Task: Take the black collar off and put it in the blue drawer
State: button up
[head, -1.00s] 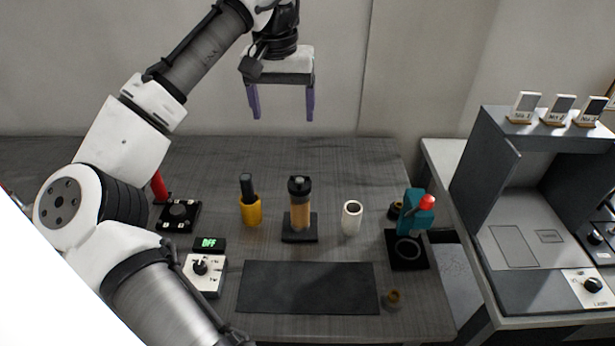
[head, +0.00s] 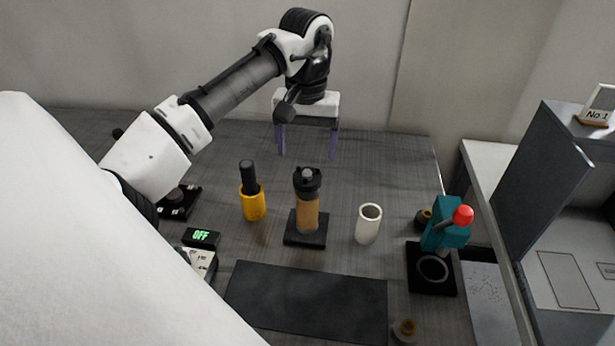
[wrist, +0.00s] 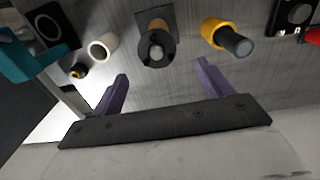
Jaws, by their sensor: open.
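A black collar (head: 307,182) sits around the top of a tan cylinder (head: 307,215), which stands upright on a black square base. In the wrist view the collar (wrist: 157,52) shows as a black ring around a grey core. My gripper (head: 307,155) is open and empty, its purple fingers pointing down. It hangs above the table behind the collar in the head view, apart from it. In the wrist view the gripper (wrist: 162,72) has the collar beyond and between its fingertips. No blue drawer shows in either view.
A yellow holder (head: 253,204) with a black handle stands left of the cylinder, and a white cup (head: 368,223) right of it. A teal device (head: 445,232) with a red knob is farther right. A dark mat (head: 308,303) lies bare in front. A grey cabinet (head: 545,180) stands at the right.

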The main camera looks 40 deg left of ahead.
aim_at(307, 171)
jog(key=shift+s+d+f+p, duration=0.1)
jog(key=shift+f+p, duration=0.15)
jog(key=shift+f, duration=0.75)
jog(key=shift+s+d+f+p, duration=0.15)
jog(key=shift+f+p, duration=0.15)
jog(key=shift+f, duration=0.7)
jog(key=shift+s+d+f+p, duration=0.1)
jog(key=shift+f+p, duration=0.15)
jog(key=shift+f, duration=0.75)
jog(key=c, duration=1.3)
notch_tip(307, 171, up, 10)
jog(key=b, duration=0.1)
jog(key=shift+b, duration=0.4)
jog(key=shift+f+b, duration=0.9)
jog(key=shift+f, duration=1.15)
